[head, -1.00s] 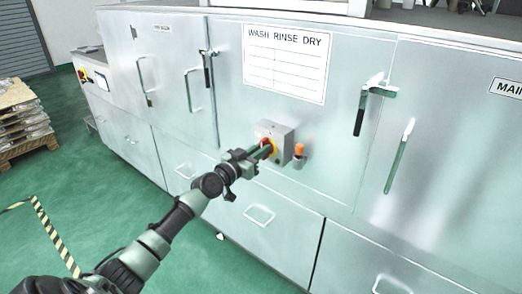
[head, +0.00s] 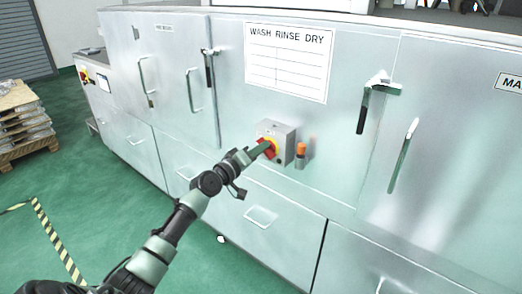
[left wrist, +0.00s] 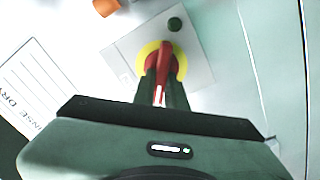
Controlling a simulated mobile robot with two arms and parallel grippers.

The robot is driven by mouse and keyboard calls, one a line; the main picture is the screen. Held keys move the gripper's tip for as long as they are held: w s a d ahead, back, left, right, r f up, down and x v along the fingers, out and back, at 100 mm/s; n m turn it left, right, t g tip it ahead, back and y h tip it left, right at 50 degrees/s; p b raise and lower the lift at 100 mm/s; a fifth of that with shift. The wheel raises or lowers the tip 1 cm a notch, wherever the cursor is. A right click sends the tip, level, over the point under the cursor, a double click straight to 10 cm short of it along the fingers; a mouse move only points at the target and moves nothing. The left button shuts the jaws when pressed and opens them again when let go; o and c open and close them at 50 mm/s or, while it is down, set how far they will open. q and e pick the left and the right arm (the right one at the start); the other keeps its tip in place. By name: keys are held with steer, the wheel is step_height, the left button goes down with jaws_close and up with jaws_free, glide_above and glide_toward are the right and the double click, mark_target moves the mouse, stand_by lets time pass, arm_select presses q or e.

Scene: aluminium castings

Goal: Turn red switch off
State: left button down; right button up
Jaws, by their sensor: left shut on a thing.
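The red switch (head: 270,149) is a red rotary handle on a yellow disc, on the front of a small grey box (head: 284,132) fixed to the metal cabinet. In the left wrist view the red handle (left wrist: 164,60) stands between the two fingers over the yellow disc (left wrist: 181,64). My left gripper (head: 260,151) reaches it from the lower left, and it also shows in the left wrist view (left wrist: 162,85). It is shut on the red handle. The fingers hide part of the handle. My right gripper is not in view.
An orange-topped fitting (head: 301,149) sticks out just right of the switch box. Cabinet door handles (head: 368,105) project further right. A white "WASH RINSE DRY" sign (head: 288,62) is above. Green floor (head: 110,215) lies open at the left; a pallet (head: 22,125) stands there.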

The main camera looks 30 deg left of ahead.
arm_select(q)
steer(key=shift+a+f+n+p, duration=0.1)
steer(key=shift+f+n+p, duration=0.15)
steer(key=shift+n, duration=1.65)
steer(key=shift+f+n+p, duration=0.15)
steer(key=shift+n+p, duration=0.1)
steer(key=shift+n, duration=1.65)
steer(key=c, duration=1.4)
jaws_free()
steer(key=shift+c, duration=0.2)
steer(key=s, duration=0.7)
steer(key=shift+s+a, duration=0.35)
steer(key=shift+s, duration=0.05)
